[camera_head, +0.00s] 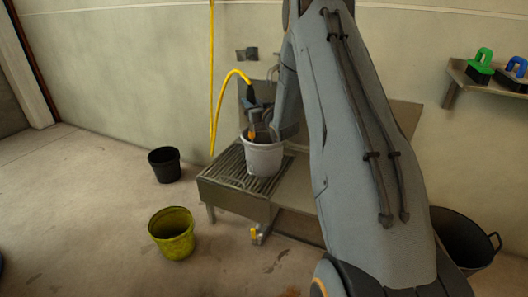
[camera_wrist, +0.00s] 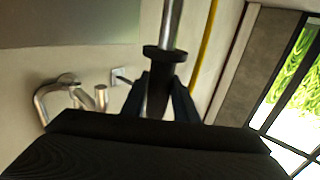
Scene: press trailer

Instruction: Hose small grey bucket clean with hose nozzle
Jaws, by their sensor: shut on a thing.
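The small grey bucket (camera_head: 264,160) stands upright on the slatted rack of a metal sink bench, in the head view. My gripper (camera_head: 262,112) is above the bucket's rim, partly hidden by my arm. It is shut on the hose nozzle (camera_head: 251,132), whose orange part shows just at the bucket's opening. The yellow hose (camera_head: 233,73) arcs up from the nozzle and joins a hanging length. In the wrist view the fingers (camera_wrist: 166,98) clasp the nozzle's dark body (camera_wrist: 165,54), with a metal tube beyond. No water is visible. The bucket's inside is mostly hidden.
A black bucket (camera_head: 164,166) and a yellow-green bucket (camera_head: 173,236) stand on the floor left of the bench (camera_head: 232,203). A large dark tub (camera_head: 464,241) is at right. A wall shelf (camera_head: 487,82) holds green and blue brushes. A metal tap (camera_wrist: 64,96) shows in the wrist view.

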